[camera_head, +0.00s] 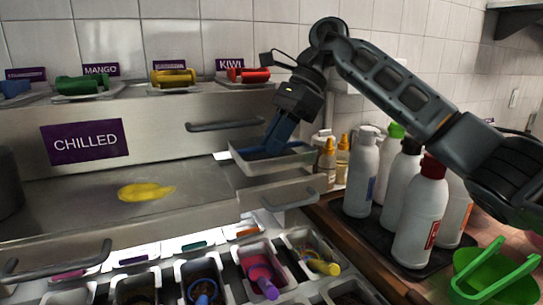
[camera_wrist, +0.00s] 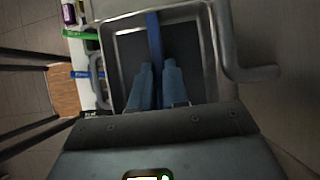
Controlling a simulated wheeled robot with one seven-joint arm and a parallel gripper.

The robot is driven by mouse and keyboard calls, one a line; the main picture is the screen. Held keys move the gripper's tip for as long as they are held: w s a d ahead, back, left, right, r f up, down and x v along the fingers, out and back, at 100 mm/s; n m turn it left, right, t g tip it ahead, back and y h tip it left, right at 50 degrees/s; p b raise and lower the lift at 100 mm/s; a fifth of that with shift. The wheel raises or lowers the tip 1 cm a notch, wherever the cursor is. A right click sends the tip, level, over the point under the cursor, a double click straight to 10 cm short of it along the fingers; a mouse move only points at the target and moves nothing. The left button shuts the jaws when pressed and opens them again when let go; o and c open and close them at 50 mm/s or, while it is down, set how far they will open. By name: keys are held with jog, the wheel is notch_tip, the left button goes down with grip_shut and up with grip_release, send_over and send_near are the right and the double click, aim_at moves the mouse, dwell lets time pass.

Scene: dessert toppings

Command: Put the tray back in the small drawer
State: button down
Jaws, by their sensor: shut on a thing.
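A shallow metal-rimmed tray (camera_head: 301,158) with a dark inside is held level in front of the steel cabinet in the head view. My gripper (camera_head: 277,133) reaches down over it with blue fingers. In the wrist view the fingers (camera_wrist: 158,88) are shut on a thin blue bar (camera_wrist: 153,38) that runs across the tray (camera_wrist: 126,62). I cannot tell whether the bar is part of the tray. A drawer front (camera_head: 290,187) with a dark handle (camera_head: 290,200) is just below the tray. Whether the tray touches the drawer is hidden.
A "CHILLED" label (camera_head: 85,142) and another handle (camera_head: 224,125) are on the cabinet. Several bottles (camera_head: 420,215) stand on a dark mat at right. Topping bins with coloured scoops (camera_head: 260,275) fill the front. A yellow spill (camera_head: 145,191) lies on the steel surface at left.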

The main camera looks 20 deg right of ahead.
jog(key=shift+w+a+f, duration=0.2)
jog(key=shift+w+f, duration=0.15)
jog(key=shift+f+p, duration=0.35)
jog(key=shift+f, duration=1.55)
jog(key=shift+f, duration=0.2)
jog(key=c, duration=1.1)
grip_release()
jog(key=shift+r, duration=0.2)
jog(key=b+v, duration=0.1)
jog(key=v, duration=1.1)
jog(key=shift+b, duration=0.3)
